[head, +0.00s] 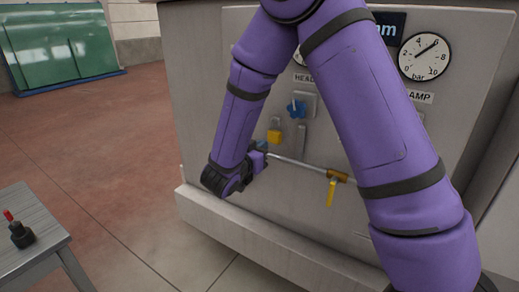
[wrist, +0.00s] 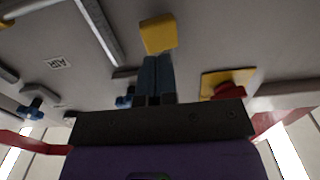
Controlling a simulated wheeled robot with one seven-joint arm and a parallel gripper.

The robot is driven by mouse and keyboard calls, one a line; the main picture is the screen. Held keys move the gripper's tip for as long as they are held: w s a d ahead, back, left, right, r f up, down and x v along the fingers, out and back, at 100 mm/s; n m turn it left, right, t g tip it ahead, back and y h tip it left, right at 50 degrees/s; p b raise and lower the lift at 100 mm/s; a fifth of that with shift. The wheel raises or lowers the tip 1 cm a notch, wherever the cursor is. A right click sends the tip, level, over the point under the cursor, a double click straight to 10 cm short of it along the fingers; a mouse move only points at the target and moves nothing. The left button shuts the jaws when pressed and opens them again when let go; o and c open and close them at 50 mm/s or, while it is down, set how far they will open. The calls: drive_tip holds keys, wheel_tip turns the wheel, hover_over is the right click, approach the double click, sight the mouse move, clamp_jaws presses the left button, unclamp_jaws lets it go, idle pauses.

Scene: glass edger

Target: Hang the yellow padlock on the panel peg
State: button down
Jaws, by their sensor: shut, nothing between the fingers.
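The yellow padlock (head: 274,136) is upright against the grey machine panel (head: 190,70), below a blue knob, with its shackle at the top. The peg is not clearly visible, so I cannot tell how the shackle sits on it. My gripper (head: 263,147) is just below and left of the padlock in the head view. In the wrist view the padlock (wrist: 158,35) shows just beyond the tips of my gripper (wrist: 155,58). The fingers are shut together with nothing between them; whether they touch the padlock is unclear.
A pipe with a yellow-handled valve (head: 331,190) runs right of my gripper. A blue knob (head: 296,108) and a gauge (head: 424,57) are above. The wrist view shows a red button (wrist: 228,90) on a yellow plate. A grey table (head: 35,210) stands at left; the floor between is clear.

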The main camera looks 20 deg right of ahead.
sight(272, 138)
drive_tip(key=shift+x, duration=2.95)
drive_tip(key=shift+v, duration=1.6)
idle(1.8)
drive_tip(key=v, duration=0.7)
idle(0.5)
idle(0.4)
